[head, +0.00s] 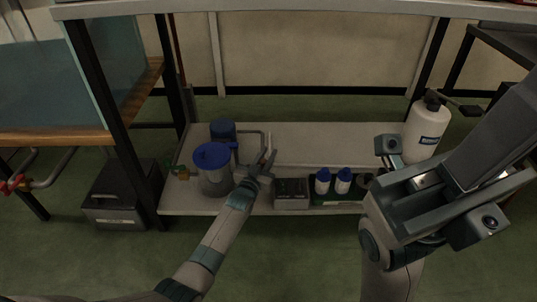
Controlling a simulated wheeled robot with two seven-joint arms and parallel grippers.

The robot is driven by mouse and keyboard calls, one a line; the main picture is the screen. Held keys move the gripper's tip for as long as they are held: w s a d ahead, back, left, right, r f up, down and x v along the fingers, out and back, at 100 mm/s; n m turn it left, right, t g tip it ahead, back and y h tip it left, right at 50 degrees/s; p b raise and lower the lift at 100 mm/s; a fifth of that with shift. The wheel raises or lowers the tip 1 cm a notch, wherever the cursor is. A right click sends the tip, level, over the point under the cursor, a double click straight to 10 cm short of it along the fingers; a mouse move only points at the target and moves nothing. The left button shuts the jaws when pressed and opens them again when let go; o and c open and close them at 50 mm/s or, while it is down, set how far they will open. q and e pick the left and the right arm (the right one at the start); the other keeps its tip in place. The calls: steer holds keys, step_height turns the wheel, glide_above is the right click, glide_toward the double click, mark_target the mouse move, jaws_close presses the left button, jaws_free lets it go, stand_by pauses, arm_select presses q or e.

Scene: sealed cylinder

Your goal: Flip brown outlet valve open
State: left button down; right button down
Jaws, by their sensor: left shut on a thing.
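A clear cylinder (214,182) with a blue lid (212,155) stands upright on the low shelf. A small brown and green valve-like fitting (182,172) is at its left side. A grey pipe (250,133) bends down at its right side. My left gripper (265,165) is to the right of the cylinder, at the lower end of this pipe. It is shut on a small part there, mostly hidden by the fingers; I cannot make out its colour. My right gripper (437,190) is at the right, well away from the cylinder; its jaw opening is unclear.
A dark box (291,193), two blue-capped bottles (343,181) and a white jug (426,132) are right of my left gripper. A blue container (222,130) is behind the cylinder. The pale shelf (335,140) has free room behind the bottles. A dark case (122,192) stands on the floor.

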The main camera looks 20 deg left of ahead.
arm_select(q)
steer(key=shift+w+a+r+n+y, duration=0.1)
steer(key=shift+w+a+n+y, duration=0.1)
steer(key=shift+n+y, duration=0.25)
steer(key=shift+w+a+r+n+y, duration=0.15)
steer(key=shift+n+y, duration=0.1)
steer(key=shift+y, duration=0.4)
steer(key=c, duration=1.5)
jaws_free()
steer(key=shift+f, duration=0.1)
steer(key=shift+c, duration=0.2)
steer(key=shift+s+f, duration=0.1)
steer(key=shift+s, duration=0.05)
